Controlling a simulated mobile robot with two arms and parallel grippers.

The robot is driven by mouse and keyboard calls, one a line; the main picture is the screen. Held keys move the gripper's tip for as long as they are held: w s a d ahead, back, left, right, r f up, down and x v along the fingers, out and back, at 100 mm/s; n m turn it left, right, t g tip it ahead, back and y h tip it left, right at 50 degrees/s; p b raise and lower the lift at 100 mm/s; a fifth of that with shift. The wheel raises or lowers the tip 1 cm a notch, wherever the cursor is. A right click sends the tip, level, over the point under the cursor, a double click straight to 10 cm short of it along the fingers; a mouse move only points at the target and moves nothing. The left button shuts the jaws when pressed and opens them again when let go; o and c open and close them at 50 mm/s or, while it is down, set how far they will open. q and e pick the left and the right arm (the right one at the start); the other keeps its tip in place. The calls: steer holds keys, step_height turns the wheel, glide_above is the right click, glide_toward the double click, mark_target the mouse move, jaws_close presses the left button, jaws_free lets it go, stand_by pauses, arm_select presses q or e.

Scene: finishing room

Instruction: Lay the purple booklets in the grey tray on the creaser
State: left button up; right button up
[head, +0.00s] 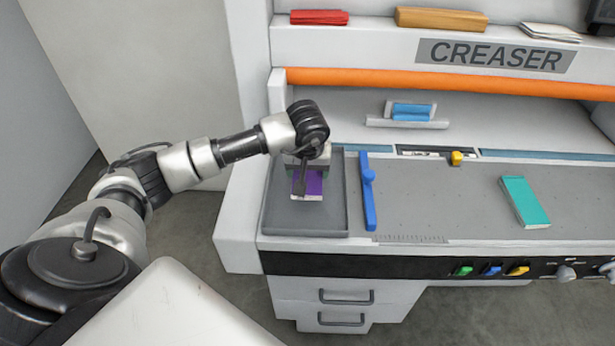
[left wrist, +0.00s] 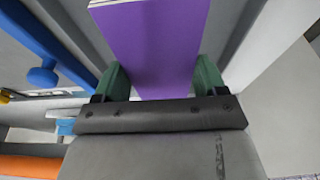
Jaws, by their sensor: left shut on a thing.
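A purple booklet (head: 314,184) is held by my left gripper (head: 307,178) over the grey tray (head: 320,218) at the left end of the creaser (head: 420,205). In the left wrist view the purple booklet (left wrist: 155,45) sits between the two green fingertips of my left gripper (left wrist: 160,80), which are shut on it. The wrist covers part of the booklet in the head view, and I cannot tell whether it touches the tray floor. No other purple booklet is in sight. My right gripper is not in view.
A blue upright guide (head: 368,195) stands just right of the tray. A teal booklet (head: 524,202) lies on the grey bed at the right. Blue pieces (head: 411,111) sit on a small rack behind. An orange bar (head: 430,81) spans the machine above. The middle of the bed is clear.

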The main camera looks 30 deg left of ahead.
mark_target(308, 175)
arm_select(q)
step_height(308, 175, down, 4)
steer(key=shift+r+p, duration=0.1)
steer(key=shift+p, duration=0.5)
steer(key=shift+s+f+b, duration=0.1)
steer(key=shift+f+b, duration=0.35)
steer(key=shift+b, duration=0.05)
steer(key=o, duration=0.7)
steer(key=shift+o, duration=1.4)
steer(key=shift+d, duration=0.15)
